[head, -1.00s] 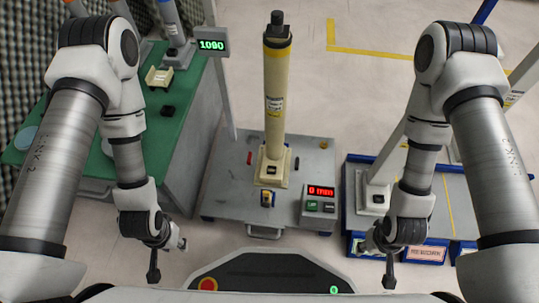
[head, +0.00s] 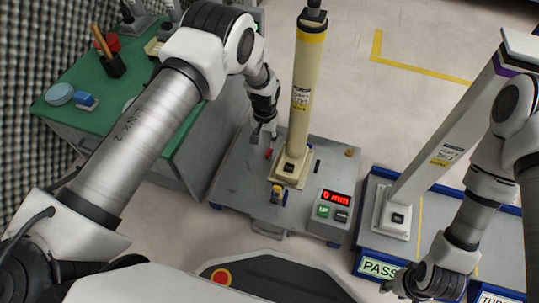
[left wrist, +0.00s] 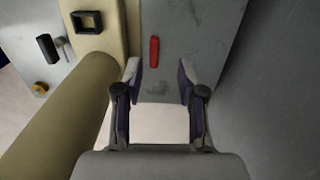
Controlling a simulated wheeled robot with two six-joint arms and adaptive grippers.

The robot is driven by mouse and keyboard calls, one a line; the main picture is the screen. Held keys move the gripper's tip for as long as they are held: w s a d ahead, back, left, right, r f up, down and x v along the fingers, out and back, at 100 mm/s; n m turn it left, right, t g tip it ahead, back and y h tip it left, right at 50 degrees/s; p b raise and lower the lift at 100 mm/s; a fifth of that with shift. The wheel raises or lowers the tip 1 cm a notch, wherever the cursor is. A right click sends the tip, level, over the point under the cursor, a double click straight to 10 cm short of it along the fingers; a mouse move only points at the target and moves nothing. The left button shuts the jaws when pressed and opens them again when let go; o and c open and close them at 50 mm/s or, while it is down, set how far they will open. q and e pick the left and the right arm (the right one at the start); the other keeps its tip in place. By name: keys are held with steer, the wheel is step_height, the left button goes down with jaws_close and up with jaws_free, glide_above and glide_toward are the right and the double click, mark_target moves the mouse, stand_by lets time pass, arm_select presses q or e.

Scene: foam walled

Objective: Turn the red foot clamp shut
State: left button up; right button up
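The red foot clamp (head: 269,153) is a short red bar on the grey platform, left of the foot of the tall cream column (head: 303,90). In the left wrist view the red clamp (left wrist: 154,52) lies lengthwise up and down the picture, beside the column's base plate. My left gripper (head: 263,132) is above the platform near the red clamp. In the left wrist view its fingers (left wrist: 158,85) are apart and empty, with the clamp showing beyond the gap, not between the fingertips. My right gripper (head: 400,285) is low at the right, its fingers unclear.
The column stands close beside my left gripper. A control box (head: 331,212) reading 0 mm and a yellow part (head: 278,194) are on the platform's front. A green table (head: 90,110) stands left; a blue-edged platform with a leaning post (head: 440,140) stands right.

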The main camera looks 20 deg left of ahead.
mark_target(269, 151)
arm_select(q)
steer(key=shift+w+d+f, duration=0.3)
steer(key=shift+w+d, duration=0.15)
steer(key=shift+w, duration=0.35)
steer(key=shift+f, duration=0.15)
step_height(269, 151, down, 7)
steer(key=b, duration=0.4)
arm_select(e)
steer(key=f, duration=0.5)
steer(key=shift+w+f, duration=0.15)
steer(key=shift+w, duration=0.05)
arm_select(q)
jaws_close()
